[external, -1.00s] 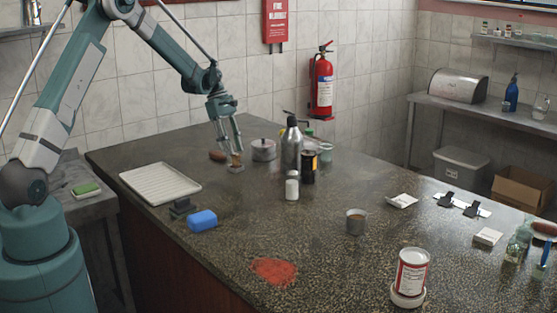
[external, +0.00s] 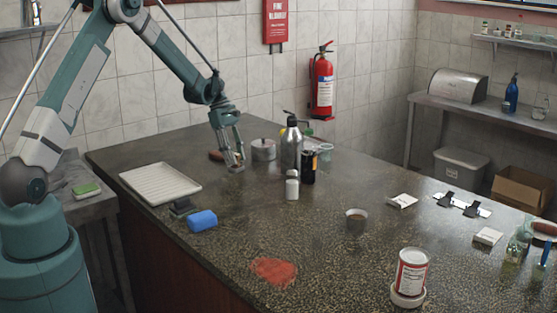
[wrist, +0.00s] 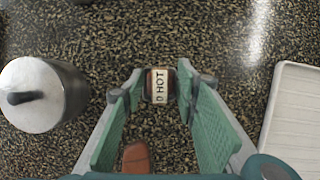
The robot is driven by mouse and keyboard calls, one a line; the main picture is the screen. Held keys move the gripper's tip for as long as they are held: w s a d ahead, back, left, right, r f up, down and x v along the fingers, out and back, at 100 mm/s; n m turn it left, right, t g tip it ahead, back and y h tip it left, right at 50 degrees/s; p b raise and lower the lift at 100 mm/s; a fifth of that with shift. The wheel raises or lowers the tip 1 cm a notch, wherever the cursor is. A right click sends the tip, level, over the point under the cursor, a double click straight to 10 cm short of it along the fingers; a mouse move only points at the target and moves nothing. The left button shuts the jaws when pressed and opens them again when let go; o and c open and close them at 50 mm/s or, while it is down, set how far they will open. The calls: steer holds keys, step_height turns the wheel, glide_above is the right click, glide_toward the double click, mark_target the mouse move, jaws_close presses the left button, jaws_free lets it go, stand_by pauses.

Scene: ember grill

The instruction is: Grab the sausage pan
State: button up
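No pan with sausages in it is plain to see. A round grey lidded pot (external: 263,150) stands on the counter beyond my gripper; it shows at the left of the wrist view (wrist: 42,95) with a dark lid handle. A brown rounded thing (external: 215,156), perhaps a sausage or a handle, lies behind my gripper and is partly hidden by it in the wrist view (wrist: 137,158). My gripper (external: 236,166) points down, open, with its fingers on either side of a small jar (wrist: 159,86) lettered "HOT". Whether the fingers touch the jar I cannot tell.
A white ridged tray (external: 160,184) lies to the left of my gripper. A metal bottle (external: 291,146), a dark bottle (external: 308,167) and a white shaker (external: 292,186) stand to the right. A blue thing (external: 202,221) lies nearer.

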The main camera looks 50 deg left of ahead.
jaws_close()
steer(key=shift+r, duration=0.1)
steer(key=shift+r+b, duration=0.3)
steer(key=shift+r, duration=4.65)
